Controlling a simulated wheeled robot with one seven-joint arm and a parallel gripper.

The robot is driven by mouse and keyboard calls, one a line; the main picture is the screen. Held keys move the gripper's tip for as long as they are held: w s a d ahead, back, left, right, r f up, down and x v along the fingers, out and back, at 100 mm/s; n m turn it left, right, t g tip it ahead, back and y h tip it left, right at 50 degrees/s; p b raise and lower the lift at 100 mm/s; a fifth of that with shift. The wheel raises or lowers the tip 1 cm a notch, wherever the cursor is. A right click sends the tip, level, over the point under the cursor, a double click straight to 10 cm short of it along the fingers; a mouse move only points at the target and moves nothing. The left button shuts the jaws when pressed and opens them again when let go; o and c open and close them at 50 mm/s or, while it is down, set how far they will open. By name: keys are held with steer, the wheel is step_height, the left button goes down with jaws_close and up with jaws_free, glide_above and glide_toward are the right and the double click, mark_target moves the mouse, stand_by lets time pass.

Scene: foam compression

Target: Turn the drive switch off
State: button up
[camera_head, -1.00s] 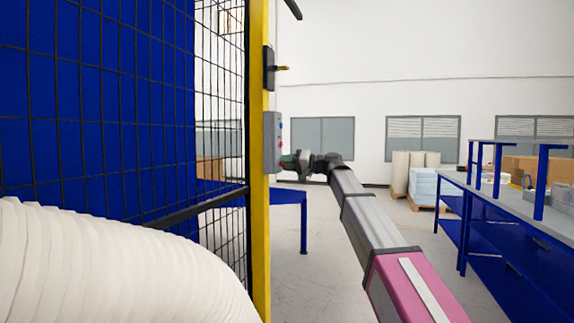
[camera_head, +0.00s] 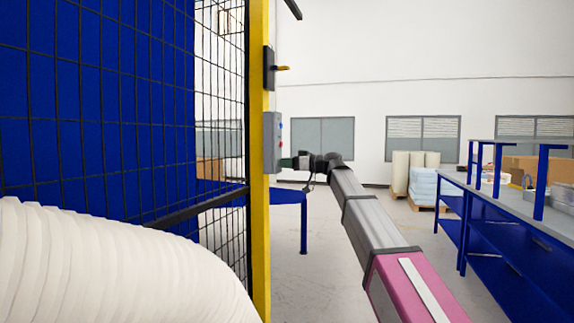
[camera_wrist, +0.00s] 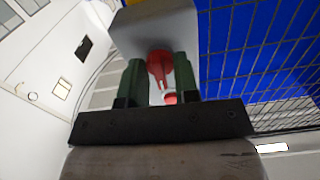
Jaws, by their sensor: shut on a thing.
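A grey control box (camera_head: 272,143) is fixed to the yellow post, with small coloured buttons on its right side. My gripper (camera_head: 285,162) is at the lower part of this box, seen side-on and small. In the wrist view, a red switch handle (camera_wrist: 160,66) sits on the underside of the grey box (camera_wrist: 155,30) as pictured. My gripper's two green fingers (camera_wrist: 158,76) are on either side of the red handle and shut on it. A second small red part (camera_wrist: 171,98) shows between the fingers. The handle's exact angle is hard to tell.
The yellow post (camera_head: 260,220) and black mesh fence (camera_head: 120,120) stand close to my gripper on the left. A dark latch (camera_head: 269,68) is above the box. A blue bench (camera_head: 520,235) stands at right.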

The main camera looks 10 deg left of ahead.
steer(key=shift+n, duration=0.5)
steer(key=o, duration=0.6)
steer(key=shift+d, duration=0.15)
steer(key=d, duration=0.7)
steer(key=s+d, duration=0.1)
steer(key=d, duration=0.2)
steer(key=shift+d, duration=0.3)
steer(key=shift+w, duration=0.1)
